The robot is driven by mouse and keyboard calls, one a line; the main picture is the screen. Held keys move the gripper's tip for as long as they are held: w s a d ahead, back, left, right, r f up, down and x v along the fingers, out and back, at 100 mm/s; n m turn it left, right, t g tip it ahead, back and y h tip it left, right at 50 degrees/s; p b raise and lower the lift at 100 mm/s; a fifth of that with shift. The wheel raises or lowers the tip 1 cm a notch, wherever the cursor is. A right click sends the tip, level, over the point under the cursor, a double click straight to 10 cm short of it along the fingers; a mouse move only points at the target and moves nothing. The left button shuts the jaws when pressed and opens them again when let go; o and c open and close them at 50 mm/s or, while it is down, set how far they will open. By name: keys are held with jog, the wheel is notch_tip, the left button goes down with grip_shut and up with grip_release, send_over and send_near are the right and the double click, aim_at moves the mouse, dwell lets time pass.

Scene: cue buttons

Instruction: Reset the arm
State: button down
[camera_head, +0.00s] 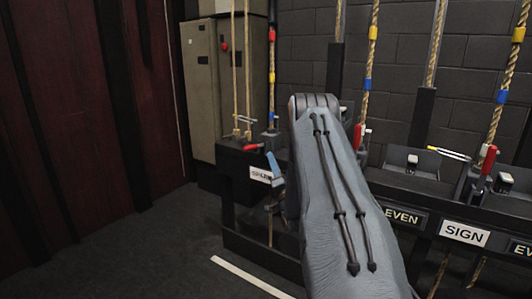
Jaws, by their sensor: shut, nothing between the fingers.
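My grey arm link (350,215) with dark cables along it rises from the bottom edge to the middle of the head view. It covers part of the rack behind it. My gripper does not show; the far end of the link (315,102) is the highest part of the arm visible. No cue buttons can be clearly made out.
A black rack with ropes and red handles (488,160) runs behind the arm. Its labels include EVEN (402,217) and SIGN (465,233). A beige cabinet (202,90) stands behind left, beside a dark red curtain (70,120). The floor (150,255) at left is clear.

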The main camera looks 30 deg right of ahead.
jog(key=shift+s+f, duration=0.35)
jog(key=shift+s, duration=0.05)
jog(key=shift+w, duration=0.1)
